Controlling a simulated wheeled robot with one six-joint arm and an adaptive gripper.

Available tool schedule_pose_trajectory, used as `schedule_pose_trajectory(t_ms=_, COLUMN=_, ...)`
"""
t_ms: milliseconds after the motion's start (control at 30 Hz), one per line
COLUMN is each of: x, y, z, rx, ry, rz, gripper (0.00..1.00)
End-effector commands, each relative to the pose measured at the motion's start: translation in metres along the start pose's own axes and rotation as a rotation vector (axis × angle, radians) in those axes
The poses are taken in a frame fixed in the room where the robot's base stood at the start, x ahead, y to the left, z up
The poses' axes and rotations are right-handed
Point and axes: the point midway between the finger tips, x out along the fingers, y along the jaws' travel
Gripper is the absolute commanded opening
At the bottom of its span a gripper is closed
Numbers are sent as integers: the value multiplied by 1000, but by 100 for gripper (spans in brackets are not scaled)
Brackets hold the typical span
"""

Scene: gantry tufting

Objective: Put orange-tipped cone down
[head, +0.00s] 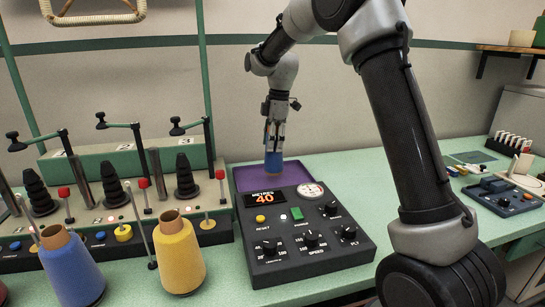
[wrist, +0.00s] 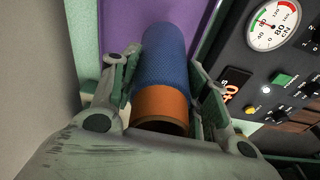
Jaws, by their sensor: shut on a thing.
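My gripper (head: 275,122) points down behind the control box and is shut on a blue yarn cone (head: 273,160). In the wrist view the blue cone (wrist: 170,60) lies between the two fingers (wrist: 160,95), with its orange tip (wrist: 162,104) nearest the camera. The cone's wide end points down at a purple surface (head: 243,180), which also shows in the wrist view (wrist: 115,25). I cannot tell whether the cone touches it. In the head view the orange tip is hidden by the gripper.
A black control box (head: 290,262) with knobs and a "40" display stands just in front of the purple surface. A blue cone (head: 72,272) and a yellow cone (head: 180,258) stand at front left, near a spindle rack (head: 120,235).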

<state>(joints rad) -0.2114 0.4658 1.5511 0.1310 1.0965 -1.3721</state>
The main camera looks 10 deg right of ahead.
Motion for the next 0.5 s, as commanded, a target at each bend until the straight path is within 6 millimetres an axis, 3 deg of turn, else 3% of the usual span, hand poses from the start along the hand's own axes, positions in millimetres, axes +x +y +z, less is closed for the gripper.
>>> schedule_pose_trajectory(t_ms=300, x=38, y=-1, z=5, rx=0, ry=0, rz=-3, gripper=17)
schedule_pose_trajectory(t_ms=500, x=41, y=0, z=5, rx=-1, ry=0, rz=1, gripper=17)
